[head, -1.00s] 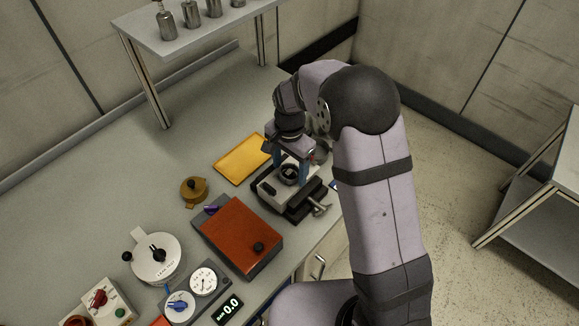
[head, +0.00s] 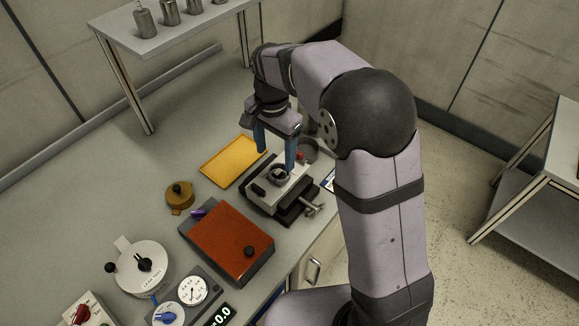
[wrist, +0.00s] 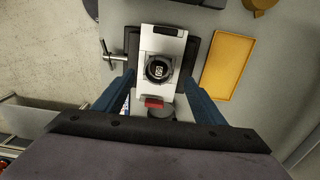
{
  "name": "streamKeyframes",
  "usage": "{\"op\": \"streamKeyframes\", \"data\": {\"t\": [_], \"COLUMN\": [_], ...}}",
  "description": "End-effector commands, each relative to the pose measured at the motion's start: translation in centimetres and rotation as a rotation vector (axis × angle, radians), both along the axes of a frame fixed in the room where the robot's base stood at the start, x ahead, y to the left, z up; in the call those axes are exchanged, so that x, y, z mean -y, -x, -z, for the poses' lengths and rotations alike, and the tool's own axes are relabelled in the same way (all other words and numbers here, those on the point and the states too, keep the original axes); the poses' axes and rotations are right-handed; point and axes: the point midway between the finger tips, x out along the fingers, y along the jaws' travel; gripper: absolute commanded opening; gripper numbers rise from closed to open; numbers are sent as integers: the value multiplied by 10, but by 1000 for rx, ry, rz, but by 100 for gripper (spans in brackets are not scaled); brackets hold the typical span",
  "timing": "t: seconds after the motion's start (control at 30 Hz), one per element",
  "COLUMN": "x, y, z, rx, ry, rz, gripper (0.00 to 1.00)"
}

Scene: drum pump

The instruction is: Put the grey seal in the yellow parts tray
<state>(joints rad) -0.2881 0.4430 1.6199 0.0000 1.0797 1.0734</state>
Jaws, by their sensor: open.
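A silvery block (head: 262,185) sits in a dark vise. A round dark-grey ring (head: 279,176) is at the block's top; in the wrist view it shows as a dark round opening (wrist: 158,67) with pale marks inside. I cannot tell whether the grey seal is in it. My gripper (head: 277,162) is open and empty above the block, its blue fingers wide apart; in the wrist view the fingers (wrist: 158,80) stand either side of the block. The yellow parts tray (head: 234,161) lies flat to the left of the vise and looks empty; it also shows in the wrist view (wrist: 228,66).
A grey round cup (head: 308,151) stands behind the block, near a small red part (head: 300,156). A red-topped box (head: 230,242) and a brown round part (head: 179,196) are nearby. A shelf with metal cylinders (head: 170,12) stands at the back. Bench left of the tray is clear.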

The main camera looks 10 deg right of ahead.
Motion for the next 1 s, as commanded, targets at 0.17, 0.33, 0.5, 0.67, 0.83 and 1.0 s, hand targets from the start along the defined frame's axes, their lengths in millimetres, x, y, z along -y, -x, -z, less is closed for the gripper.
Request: {"op": "streamKeyframes", "data": {"t": [0.17, 0.33, 0.5, 0.67, 0.83, 1.0], "x": [6, 32, 71, 101, 119, 125], "y": [4, 29, 78, 132, 178, 201], "z": [0, 2, 10, 23, 38, 46], "rx": [1, 1, 2, 3, 1, 2], "ry": [0, 0, 0, 0, 1, 2], "rz": [-22, -133, -331, -527, -688, -769], "gripper": [64, 64, 64, 64, 64, 64]}}
